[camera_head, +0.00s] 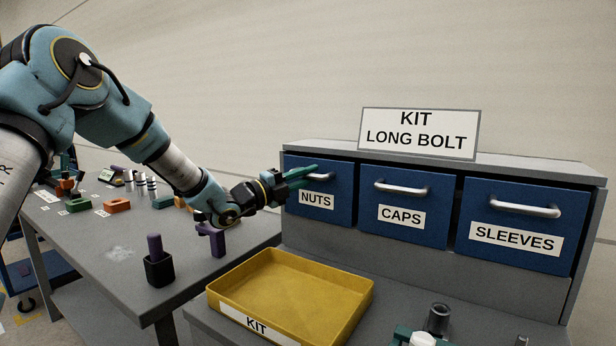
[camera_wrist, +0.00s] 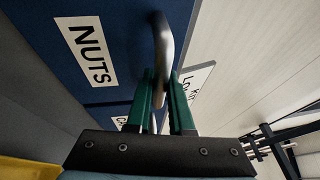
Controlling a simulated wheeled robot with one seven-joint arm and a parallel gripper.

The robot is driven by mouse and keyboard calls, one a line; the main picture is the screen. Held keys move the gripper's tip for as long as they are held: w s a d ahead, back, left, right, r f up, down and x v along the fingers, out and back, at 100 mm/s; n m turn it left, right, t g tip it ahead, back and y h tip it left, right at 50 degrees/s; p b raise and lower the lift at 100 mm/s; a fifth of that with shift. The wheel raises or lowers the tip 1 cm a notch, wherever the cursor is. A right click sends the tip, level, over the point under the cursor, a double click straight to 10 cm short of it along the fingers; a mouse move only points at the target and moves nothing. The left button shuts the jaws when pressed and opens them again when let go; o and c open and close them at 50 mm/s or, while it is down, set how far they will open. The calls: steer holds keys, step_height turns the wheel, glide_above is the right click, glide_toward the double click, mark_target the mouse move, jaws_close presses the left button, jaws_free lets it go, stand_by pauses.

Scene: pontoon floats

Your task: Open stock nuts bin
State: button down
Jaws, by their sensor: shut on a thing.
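The blue nuts bin (camera_head: 332,205) is the left drawer of the grey cabinet, with a white NUTS label and a silver bar handle. Its front looks about level with the caps and sleeves fronts, as far as I can tell. My gripper (camera_head: 305,173) is at the handle, its green fingers shut on it. In the wrist view, the handle (camera_wrist: 162,45) runs between my two green fingertips, and the nuts bin front (camera_wrist: 110,25) fills the upper left. My fingers hide part of the handle in the head view.
The blue caps bin (camera_head: 385,204) and sleeves bin (camera_head: 490,225) sit to the right. A yellow kit tray (camera_head: 262,262) lies below the nuts bin. A purple peg in a black block (camera_head: 158,268) and several small parts stand on the left table.

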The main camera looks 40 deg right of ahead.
steer(key=shift+a+f+b, duration=0.1)
steer(key=shift+f+b, duration=0.1)
steer(key=shift+b, duration=0.3)
steer(key=shift+a+f+b, duration=0.1)
steer(key=shift+f+b, duration=0.05)
steer(key=shift+b, duration=0.3)
steer(key=s+a+f+m+g+h+b, duration=0.1)
steer(key=a+b, duration=0.4)
steer(key=b, duration=1.5)
step_height(320, 180, down, 2)
steer(key=m+h, duration=0.1)
steer(key=h, duration=0.1)
steer(key=shift+s+f+m+g+h+b, duration=0.2)
steer(key=shift+m+g+h+b, duration=0.1)
steer(key=shift+g+b, duration=0.1)
steer(key=shift+a+b, duration=0.15)
steer(key=shift+b, duration=0.15)
steer(key=c, duration=0.8)
jaws_free()
steer(key=shift+r, duration=0.1)
